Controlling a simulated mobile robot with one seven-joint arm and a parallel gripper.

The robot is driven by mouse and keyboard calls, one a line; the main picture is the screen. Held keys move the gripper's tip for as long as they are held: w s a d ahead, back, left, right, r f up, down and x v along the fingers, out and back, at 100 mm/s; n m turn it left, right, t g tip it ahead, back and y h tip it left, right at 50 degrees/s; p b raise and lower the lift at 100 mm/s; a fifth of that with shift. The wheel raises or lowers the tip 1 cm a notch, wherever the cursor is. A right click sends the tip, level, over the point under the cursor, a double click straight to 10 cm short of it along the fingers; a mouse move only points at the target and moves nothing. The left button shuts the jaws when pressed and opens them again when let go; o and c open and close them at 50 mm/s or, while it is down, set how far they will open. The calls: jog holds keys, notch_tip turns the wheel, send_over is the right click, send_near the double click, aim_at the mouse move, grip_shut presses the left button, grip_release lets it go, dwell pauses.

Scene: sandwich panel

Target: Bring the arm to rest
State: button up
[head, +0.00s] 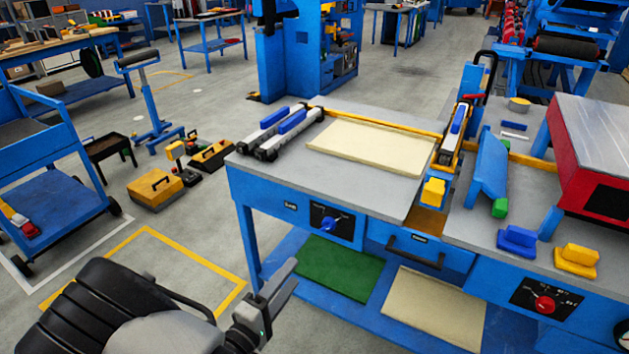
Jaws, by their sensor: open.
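My gripper (277,292) is in the lower middle of the head view, in front of the blue workbench's left leg. Its jaws are open and I see nothing between them. The arm behind it is black and grey and reaches in from the lower left. The gripper appears apart from the bench (262,165), lower in the picture than its grey top. A cream panel (370,143) lies flat on the bench top, beside two grey bars with blue handles (283,130).
A green panel (327,268) and a cream panel (434,308) lie on the bench's lower shelf. A drawer handle (414,252) sticks out in front. A red machine (595,150) stands at right. A blue cart (60,200) stands at left. Yellow-lined floor (160,262) is clear.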

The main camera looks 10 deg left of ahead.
jog(key=w+d+r+m+g+h, duration=0.1)
jog(key=d+r+m+g+h, duration=0.4)
jog(key=d, duration=0.5)
jog(key=s+d+r+m+g+y, duration=0.4)
jog(key=s+d+r+g, duration=0.1)
jog(key=d+r, duration=0.25)
jog(key=s+d+r+m+g+y, duration=0.35)
jog(key=s+d+r+g, duration=0.2)
jog(key=d, duration=0.25)
jog(key=s+r+t+y+p, duration=0.2)
jog(key=r+p, duration=0.8)
jog(key=r, duration=0.5)
jog(key=s+r+t+y+p, duration=0.2)
jog(key=r+p, duration=0.9)
jog(key=r, duration=0.4)
jog(key=shift+d+m+p, duration=0.2)
jog(key=shift+m+p, duration=0.1)
jog(key=shift+m, duration=0.15)
